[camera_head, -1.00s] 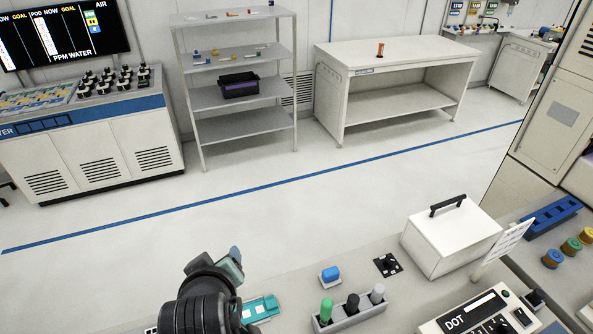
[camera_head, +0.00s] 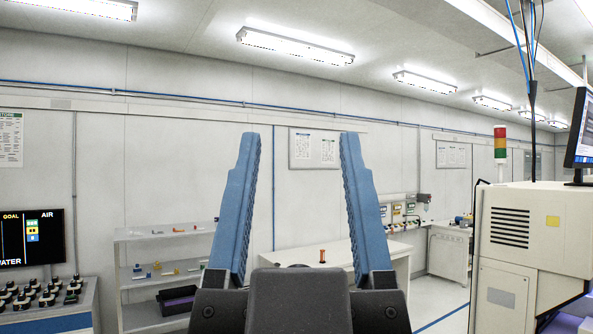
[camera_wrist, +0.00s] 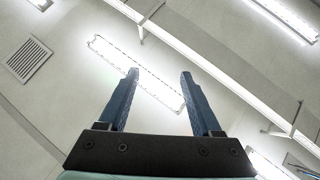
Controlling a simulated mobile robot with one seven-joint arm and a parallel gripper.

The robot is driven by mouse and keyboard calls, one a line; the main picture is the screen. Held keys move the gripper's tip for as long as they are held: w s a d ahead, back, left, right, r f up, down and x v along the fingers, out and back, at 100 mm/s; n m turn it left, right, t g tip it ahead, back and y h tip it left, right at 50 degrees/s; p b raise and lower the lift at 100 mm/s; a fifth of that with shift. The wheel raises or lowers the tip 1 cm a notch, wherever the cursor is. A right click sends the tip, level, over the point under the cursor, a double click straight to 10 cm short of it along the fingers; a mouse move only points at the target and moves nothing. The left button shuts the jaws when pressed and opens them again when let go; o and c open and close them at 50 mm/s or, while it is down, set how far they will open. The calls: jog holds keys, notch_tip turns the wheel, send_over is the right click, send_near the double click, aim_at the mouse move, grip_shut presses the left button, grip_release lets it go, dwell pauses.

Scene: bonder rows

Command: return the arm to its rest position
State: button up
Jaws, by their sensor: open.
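My gripper (camera_head: 296,205) stands upright in the middle of the head view, its two blue fingers spread wide with nothing between them. It also shows in the wrist view (camera_wrist: 159,78), open and empty, pointing toward the ceiling and a lit lamp (camera_wrist: 135,72). The dark palm of my gripper hides part of the lower middle of the head view.
Beyond my gripper are a grey shelf rack (camera_head: 125,265) with a dark bin (camera_head: 177,299), and a white table (camera_head: 402,270) bearing an orange item (camera_head: 322,256). A control console (camera_head: 60,318) is at left. A beige machine (camera_head: 512,255) with a signal tower (camera_head: 500,142) stands at right.

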notch_tip(320, 180, down, 10)
jog(key=b, duration=0.9)
jog(key=shift+a+r, duration=0.15)
jog(key=shift+c, duration=1.3)
